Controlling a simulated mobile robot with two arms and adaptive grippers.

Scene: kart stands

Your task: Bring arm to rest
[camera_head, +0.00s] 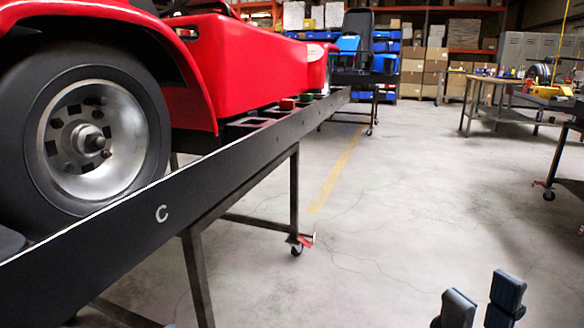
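My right gripper (482,301) shows at the bottom right edge of the head view. Its two dark fingertips point up with a gap between them, and nothing is held there. It is over open concrete floor, apart from the stand. The rest of my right arm is below the frame. My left gripper is not in view.
A red kart (248,62) with a large black wheel (85,135) sits on a black wheeled stand (225,160) at the left. A workbench (500,88) stands at the back right. Blue bins and boxes (412,68) line the back. The middle floor is clear.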

